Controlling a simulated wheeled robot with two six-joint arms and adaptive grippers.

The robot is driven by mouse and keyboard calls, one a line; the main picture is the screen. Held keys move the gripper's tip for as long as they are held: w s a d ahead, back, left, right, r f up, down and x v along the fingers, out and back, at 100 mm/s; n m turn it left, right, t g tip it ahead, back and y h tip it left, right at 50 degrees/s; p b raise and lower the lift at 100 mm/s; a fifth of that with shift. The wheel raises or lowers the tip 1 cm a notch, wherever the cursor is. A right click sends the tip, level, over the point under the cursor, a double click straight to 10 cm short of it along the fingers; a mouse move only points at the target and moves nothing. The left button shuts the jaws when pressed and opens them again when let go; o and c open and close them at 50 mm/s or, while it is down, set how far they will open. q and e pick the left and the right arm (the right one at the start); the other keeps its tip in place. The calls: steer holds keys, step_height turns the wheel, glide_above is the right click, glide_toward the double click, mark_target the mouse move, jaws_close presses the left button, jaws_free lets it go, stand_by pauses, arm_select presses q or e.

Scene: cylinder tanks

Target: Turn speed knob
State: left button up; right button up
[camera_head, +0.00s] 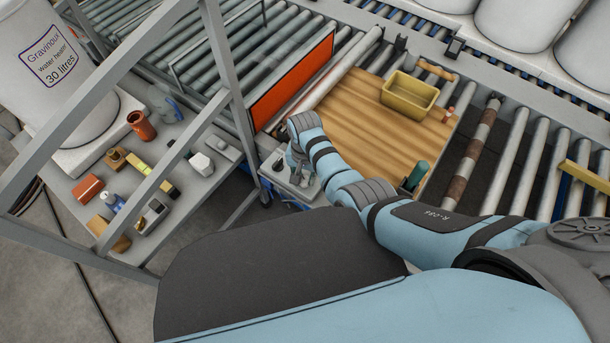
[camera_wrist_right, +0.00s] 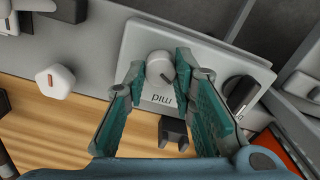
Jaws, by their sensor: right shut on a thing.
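In the head view the right gripper (camera_head: 297,168) reaches down to the grey control panel (camera_head: 280,183) beside the wooden board, and the arm hides much of the panel. My left gripper is not in view.
A black knob (camera_wrist_right: 241,92) sits right of the grey knob, a white knob (camera_wrist_right: 55,80) to the left, and a black block (camera_wrist_right: 173,132) below. A yellow bin (camera_head: 409,96) stands on the wooden board (camera_head: 360,115). An orange panel (camera_head: 291,82) stands nearby.

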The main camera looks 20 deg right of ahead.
steer(key=shift+r+n+p, duration=0.2)
steer(key=shift+n+p, duration=0.35)
steer(key=shift+n, duration=0.45)
steer(key=shift+f+n, duration=0.1)
steer(key=shift+n, duration=0.5)
steer(key=shift+f, duration=0.1)
steer(key=shift+n+p, duration=0.4)
steer(key=shift+n, duration=0.7)
steer(key=o, duration=0.6)
steer(key=shift+c, duration=0.2)
step_height(320, 180, up, 5)
steer(key=p, duration=0.5)
